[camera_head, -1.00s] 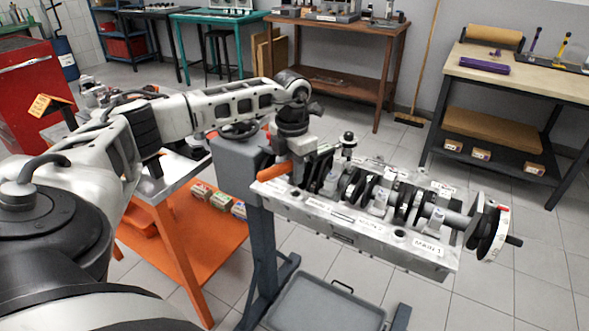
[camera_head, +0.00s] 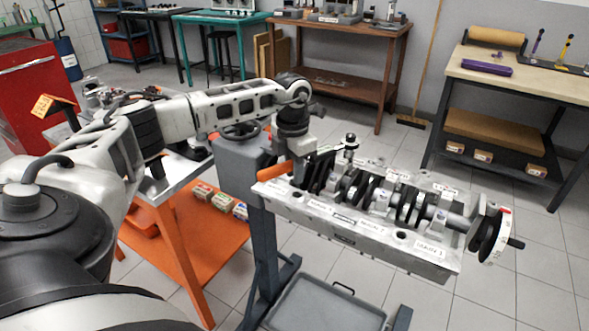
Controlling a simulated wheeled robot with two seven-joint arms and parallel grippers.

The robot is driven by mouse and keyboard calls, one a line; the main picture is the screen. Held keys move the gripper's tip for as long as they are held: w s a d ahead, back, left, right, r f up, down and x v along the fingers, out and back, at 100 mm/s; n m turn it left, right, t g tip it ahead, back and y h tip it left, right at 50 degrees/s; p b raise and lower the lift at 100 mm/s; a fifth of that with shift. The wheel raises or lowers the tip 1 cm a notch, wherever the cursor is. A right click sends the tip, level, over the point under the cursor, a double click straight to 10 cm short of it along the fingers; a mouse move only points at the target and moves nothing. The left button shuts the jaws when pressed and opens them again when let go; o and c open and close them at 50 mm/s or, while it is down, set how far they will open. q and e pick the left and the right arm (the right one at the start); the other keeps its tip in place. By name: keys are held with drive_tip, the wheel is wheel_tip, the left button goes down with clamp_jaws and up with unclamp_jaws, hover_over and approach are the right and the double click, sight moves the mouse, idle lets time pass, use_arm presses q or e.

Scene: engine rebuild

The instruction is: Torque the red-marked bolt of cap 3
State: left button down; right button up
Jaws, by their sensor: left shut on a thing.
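The engine block (camera_head: 340,232) is upside down on a grey stand (camera_head: 260,235), with the crankshaft (camera_head: 450,221) and its bearing caps on top. Small white labels mark the block; the front one (camera_head: 428,247) seems to read MAIN 1. My left gripper (camera_head: 296,152) is over the far left end of the block, shut on a torque wrench with an orange handle (camera_head: 275,173). My right gripper is out of view.
A grey tray (camera_head: 325,304) lies low under the block. An orange-legged bench (camera_head: 178,251) with small boxes on its lower shelf is at left. A wood-topped bench (camera_head: 530,75) stands at back right, with open floor between.

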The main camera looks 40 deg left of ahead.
use_arm(q)
drive_tip(key=shift+w+a+r+m, duration=0.15)
drive_tip(key=shift+a+m, duration=0.15)
drive_tip(key=shift+a, duration=0.2)
drive_tip(key=shift+w+a+f+m, duration=0.15)
drive_tip(key=shift+a+m, duration=0.15)
drive_tip(key=shift+a, duration=0.15)
idle(2.0)
drive_tip(key=shift+r+p, duration=0.1)
drive_tip(key=shift+p, duration=0.3)
idle(0.8)
drive_tip(key=shift+s+d+n+p, duration=0.2)
drive_tip(key=shift+d+n+p, duration=0.4)
drive_tip(key=shift+d, duration=0.35)
drive_tip(key=shift+s+d+n+p, duration=0.2)
drive_tip(key=shift+d+n+p, duration=0.35)
drive_tip(key=shift+d, duration=0.35)
idle(0.8)
drive_tip(key=shift+r, duration=0.2)
idle(1.0)
